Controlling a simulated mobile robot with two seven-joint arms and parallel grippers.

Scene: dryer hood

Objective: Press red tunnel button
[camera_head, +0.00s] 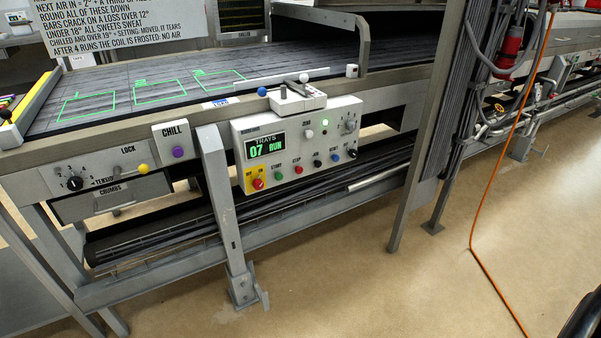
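A pale control panel (290,142) is fixed to the front of the conveyor. Its display (265,145) reads "TRAYS 07 RUN" in green. A red button (258,184) sits on a yellow plate at the panel's lower left. A smaller red button (299,170) sits in the lower row, to the right of a green button (278,177). I cannot read a "tunnel" label on either red button. Neither of my grippers is in view, and nothing covers the panel's front.
A purple CHILL button (178,152) and a LOCK/TENSION panel (100,172) are at left. A small box with a lever (297,98) stands above the panel. A grey leg (222,200) stands just left of it. An orange cable (473,220) hangs at right. The floor (370,270) in front is clear.

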